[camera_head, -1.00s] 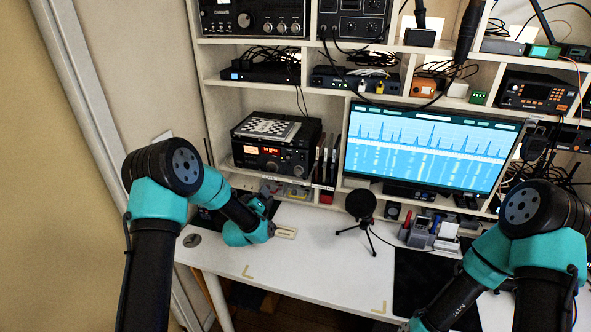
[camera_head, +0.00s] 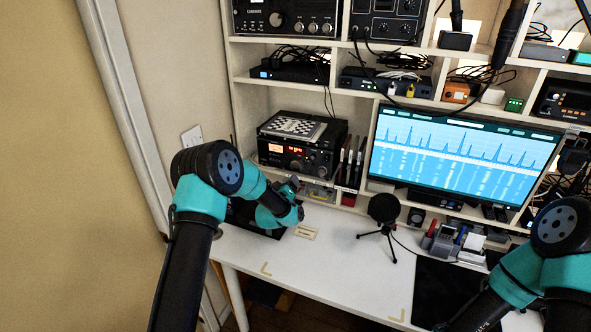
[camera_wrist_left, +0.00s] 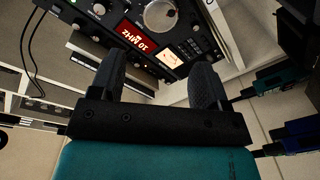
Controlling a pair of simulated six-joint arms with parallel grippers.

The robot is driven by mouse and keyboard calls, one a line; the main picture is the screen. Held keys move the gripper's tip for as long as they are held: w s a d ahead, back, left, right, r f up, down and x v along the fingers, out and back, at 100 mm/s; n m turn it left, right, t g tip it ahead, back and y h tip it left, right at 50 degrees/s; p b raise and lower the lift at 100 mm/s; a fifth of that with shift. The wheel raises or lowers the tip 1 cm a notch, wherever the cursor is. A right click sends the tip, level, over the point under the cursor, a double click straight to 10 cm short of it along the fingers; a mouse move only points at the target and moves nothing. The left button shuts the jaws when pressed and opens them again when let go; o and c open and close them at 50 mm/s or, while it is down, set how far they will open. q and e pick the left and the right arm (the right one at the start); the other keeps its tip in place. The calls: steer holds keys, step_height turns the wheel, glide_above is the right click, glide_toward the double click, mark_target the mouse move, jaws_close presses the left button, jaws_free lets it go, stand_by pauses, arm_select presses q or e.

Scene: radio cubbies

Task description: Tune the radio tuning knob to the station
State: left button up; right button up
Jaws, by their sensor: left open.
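The black radio (camera_head: 300,142) sits in a lower-left cubby of the shelf, with an amber meter and a red display on its front. In the left wrist view the radio face (camera_wrist_left: 185,45) appears upside down, and a large silver round knob (camera_wrist_left: 160,14) shows at the top edge. My left gripper (camera_head: 294,187) is below and in front of the radio, partly hidden by its own arm. In the wrist view my left gripper (camera_wrist_left: 158,65) has its fingers spread, with nothing between them; the knob lies beyond the fingertips. My right gripper is out of frame.
A checkered board (camera_head: 293,125) lies on the radio. A microphone on a tripod (camera_head: 384,208) stands on the white desk (camera_head: 335,255), right of my left arm. A monitor (camera_head: 462,155) is farther right.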

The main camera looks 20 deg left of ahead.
mark_target(296, 167)
arm_select(q)
steer(key=w, duration=1.1)
steer(key=shift+w+d, duration=0.1)
steer(key=shift+w, duration=0.25)
steer(key=c, duration=0.6)
steer(key=shift+c, duration=0.2)
steer(key=shift+m+t, duration=0.3)
steer(key=shift+m, duration=2.1)
steer(key=o, duration=0.6)
steer(key=shift+o, duration=0.2)
